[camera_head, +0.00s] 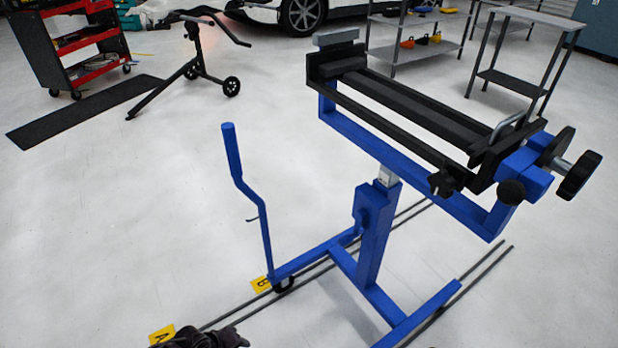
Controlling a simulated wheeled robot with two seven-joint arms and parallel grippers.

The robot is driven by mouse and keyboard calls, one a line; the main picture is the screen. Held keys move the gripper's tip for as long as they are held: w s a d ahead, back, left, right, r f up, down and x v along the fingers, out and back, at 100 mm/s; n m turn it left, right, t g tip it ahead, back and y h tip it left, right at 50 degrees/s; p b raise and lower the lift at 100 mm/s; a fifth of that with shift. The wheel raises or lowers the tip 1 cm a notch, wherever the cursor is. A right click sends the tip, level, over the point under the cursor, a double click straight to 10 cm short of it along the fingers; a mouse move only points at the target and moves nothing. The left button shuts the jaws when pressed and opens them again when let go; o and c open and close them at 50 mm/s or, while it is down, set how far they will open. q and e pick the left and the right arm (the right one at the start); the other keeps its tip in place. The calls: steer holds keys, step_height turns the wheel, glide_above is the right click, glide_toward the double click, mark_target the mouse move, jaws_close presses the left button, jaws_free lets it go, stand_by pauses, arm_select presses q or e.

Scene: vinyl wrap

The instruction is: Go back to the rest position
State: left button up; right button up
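A dark part that looks like my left gripper (205,339) shows at the bottom edge, left of centre. Most of it is cut off by the frame, and its fingers cannot be made out. I see nothing held in it. My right gripper does not show clearly; only a tiny dark speck touches the bottom edge further right. A blue wheeled stand (373,235) with a black clamp frame (400,100) on top stands right of centre, apart from the dark part.
A blue upright handle (240,175) rises from the stand's base. Floor rails (470,268) run beneath it, with yellow markers A (161,335) and B (261,284) alongside. A black stand (190,75), red cart (75,45) and shelves (520,75) are further back.

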arm_select(q)
steer(key=s+d+r+m+g+y, duration=0.2)
steer(key=s+d+r+m+y, duration=0.15)
steer(key=s+r+m, duration=1)
steer(key=s+a+f+n+p, duration=0.1)
steer(key=s+f+n+p, duration=0.3)
steer(key=f+p, duration=0.55)
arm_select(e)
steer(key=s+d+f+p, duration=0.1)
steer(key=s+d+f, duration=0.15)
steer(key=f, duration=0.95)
arm_select(q)
steer(key=s+a+f+p, duration=0.2)
steer(key=s+a+p, duration=0.1)
steer(key=s, duration=0.4)
steer(key=s+a+f+p, duration=0.2)
steer(key=s+p, duration=0.4)
steer(key=shift+s+a+f, duration=0.35)
steer(key=shift+s+a, duration=0.05)
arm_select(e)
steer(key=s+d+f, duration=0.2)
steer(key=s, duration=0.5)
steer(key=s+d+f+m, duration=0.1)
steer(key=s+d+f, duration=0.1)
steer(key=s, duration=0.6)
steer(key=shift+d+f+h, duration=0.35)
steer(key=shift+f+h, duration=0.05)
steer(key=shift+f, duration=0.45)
